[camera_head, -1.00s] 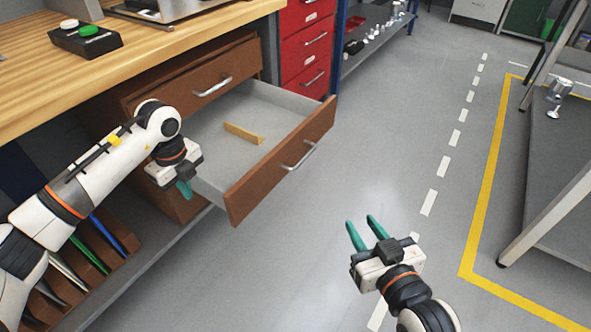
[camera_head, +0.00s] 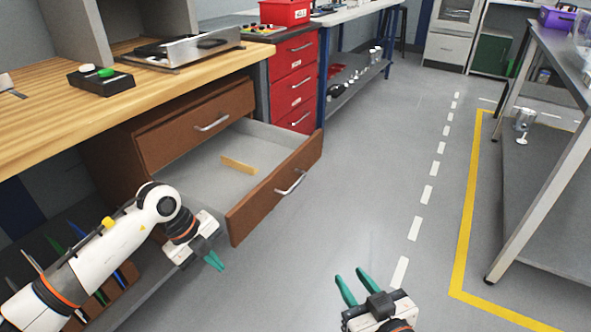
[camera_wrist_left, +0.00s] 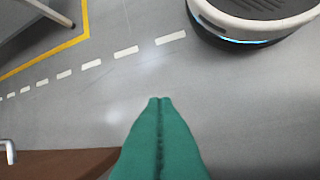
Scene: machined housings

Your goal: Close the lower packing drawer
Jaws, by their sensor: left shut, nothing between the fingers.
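The lower packing drawer (camera_head: 268,192) is brown with a metal handle (camera_head: 290,182) and stands pulled out below the workbench. It holds a small yellowish block (camera_head: 238,165). My left gripper (camera_head: 217,262) is shut and empty, just left of and below the near end of the drawer front, apart from it in the head view. In the left wrist view its green fingers (camera_wrist_left: 159,103) are together, with the drawer's brown panel (camera_wrist_left: 65,163) and part of the handle (camera_wrist_left: 10,152) at the lower left. My right gripper (camera_head: 356,285) is open and empty over the floor.
The upper drawer (camera_head: 195,125) is shut. The wooden worktop (camera_head: 60,130) lies above. A red drawer cabinet (camera_head: 293,90) stands beyond the open drawer. Free floor lies in front, and a grey table (camera_head: 560,140) stands at the right.

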